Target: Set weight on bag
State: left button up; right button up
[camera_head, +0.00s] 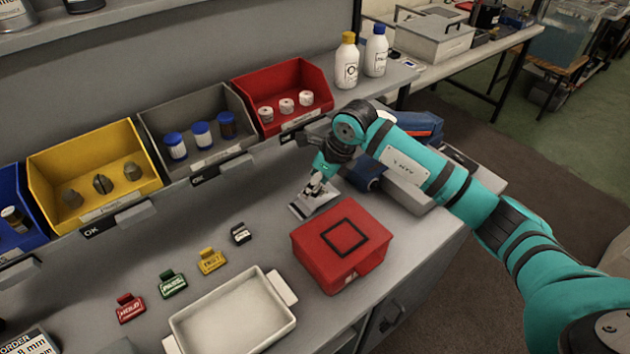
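My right gripper (316,187) points down at a small flat silver-grey piece, perhaps the bag (315,203), on the bench behind the red box. Its fingers are small and partly hidden by the wrist, so I cannot tell whether they hold anything. No thing is clearly marked as the weight. My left gripper is not in view.
The red box (343,262) with a black square on its lid stands close in front of my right gripper. A white tray (200,338), red, green and yellow tags, and a row of bins (262,90) surround it. Two bottles (347,62) stand at the back.

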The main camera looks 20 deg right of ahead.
jog(key=shift+r+p, duration=0.3)
jog(key=shift+s+d+r, duration=0.1)
jog(key=shift+d+r, duration=0.05)
jog(key=shift+r, duration=0.15)
jog(key=b+v, duration=0.2)
jog(key=v, duration=0.9)
